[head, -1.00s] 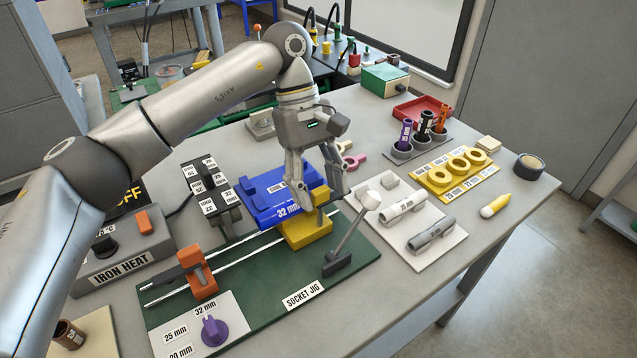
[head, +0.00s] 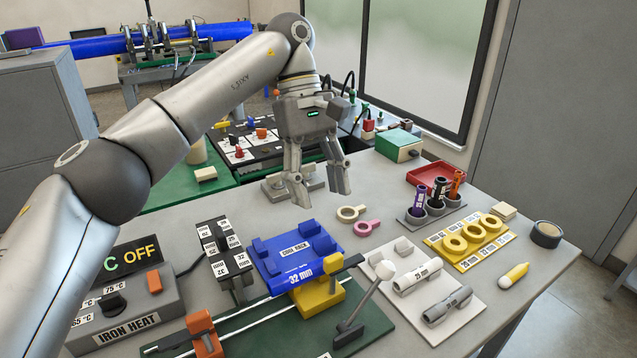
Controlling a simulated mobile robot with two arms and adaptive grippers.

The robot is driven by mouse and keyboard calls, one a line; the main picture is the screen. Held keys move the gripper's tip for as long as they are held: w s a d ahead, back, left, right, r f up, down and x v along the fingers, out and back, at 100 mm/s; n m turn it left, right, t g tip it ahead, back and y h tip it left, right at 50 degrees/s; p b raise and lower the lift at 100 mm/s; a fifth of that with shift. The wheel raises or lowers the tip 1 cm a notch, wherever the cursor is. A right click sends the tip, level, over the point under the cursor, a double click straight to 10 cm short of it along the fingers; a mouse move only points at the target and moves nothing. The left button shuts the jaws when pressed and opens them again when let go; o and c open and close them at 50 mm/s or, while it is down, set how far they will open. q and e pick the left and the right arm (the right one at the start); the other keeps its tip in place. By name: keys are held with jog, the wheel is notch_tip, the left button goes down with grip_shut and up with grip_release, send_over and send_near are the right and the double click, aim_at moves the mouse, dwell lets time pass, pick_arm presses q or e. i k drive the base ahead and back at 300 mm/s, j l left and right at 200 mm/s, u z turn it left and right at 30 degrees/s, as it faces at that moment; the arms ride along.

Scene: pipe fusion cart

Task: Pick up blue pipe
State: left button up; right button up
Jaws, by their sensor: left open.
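My left gripper (head: 321,188) is open and empty, pointing down above the far part of the table. It is behind the blue rack (head: 279,246), whose front label reads 32 mm. No pipe shows between its fingers. A long blue pipe (head: 88,47) lies in a clamping machine in the far left background, well away from the gripper. Its other end (head: 228,32) shows right of the clamps. No separate loose blue pipe can be made out on the table. My right gripper is out of view.
The iron heat box (head: 130,305) is at left.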

aim_at(288, 281)
jog(key=k+l, duration=1.25)
